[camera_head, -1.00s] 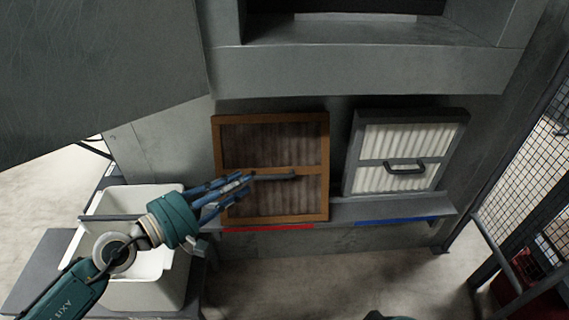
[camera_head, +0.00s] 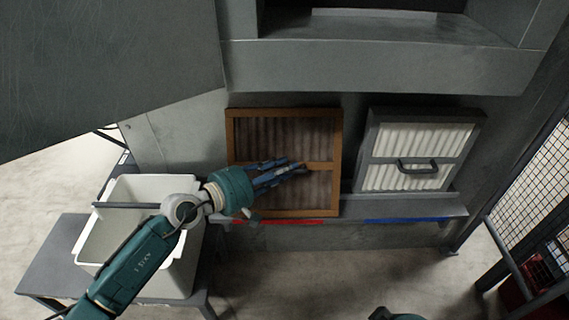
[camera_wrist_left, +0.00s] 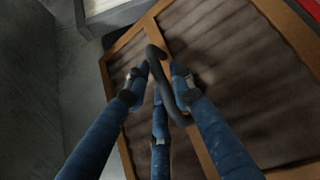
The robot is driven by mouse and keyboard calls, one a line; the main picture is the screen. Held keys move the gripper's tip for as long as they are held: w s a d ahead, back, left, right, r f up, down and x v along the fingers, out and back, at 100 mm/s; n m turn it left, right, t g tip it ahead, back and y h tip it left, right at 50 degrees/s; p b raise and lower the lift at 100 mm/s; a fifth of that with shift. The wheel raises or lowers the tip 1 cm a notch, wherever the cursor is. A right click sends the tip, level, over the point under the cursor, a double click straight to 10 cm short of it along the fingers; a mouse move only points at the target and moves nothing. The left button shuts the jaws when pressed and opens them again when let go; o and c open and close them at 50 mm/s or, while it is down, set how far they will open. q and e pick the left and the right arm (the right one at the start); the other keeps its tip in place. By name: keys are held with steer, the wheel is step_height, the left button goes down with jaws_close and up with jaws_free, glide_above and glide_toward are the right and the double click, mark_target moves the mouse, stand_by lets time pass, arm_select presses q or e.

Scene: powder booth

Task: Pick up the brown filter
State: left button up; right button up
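The brown filter (camera_head: 243,150) has an orange-brown frame and dirty pleats. It stands upright on a ledge against the booth wall, above a red strip. My left gripper (camera_head: 303,167) is at its middle and hides its handle in the head view. In the left wrist view, the dark handle (camera_wrist_left: 158,62) of the brown filter (camera_wrist_left: 225,50) runs between the blue fingers of my left gripper (camera_wrist_left: 160,72). The fingers are apart, with small gaps to the handle.
A white filter (camera_head: 393,145) in a grey frame leans to the right, above a blue strip (camera_head: 415,220). A white bin (camera_head: 120,188) stands on a grey table (camera_head: 48,262) at left, below my left arm. A mesh fence (camera_head: 530,175) stands at the right.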

arm_select(q)
jaws_close()
steer(key=shift+r, duration=0.15)
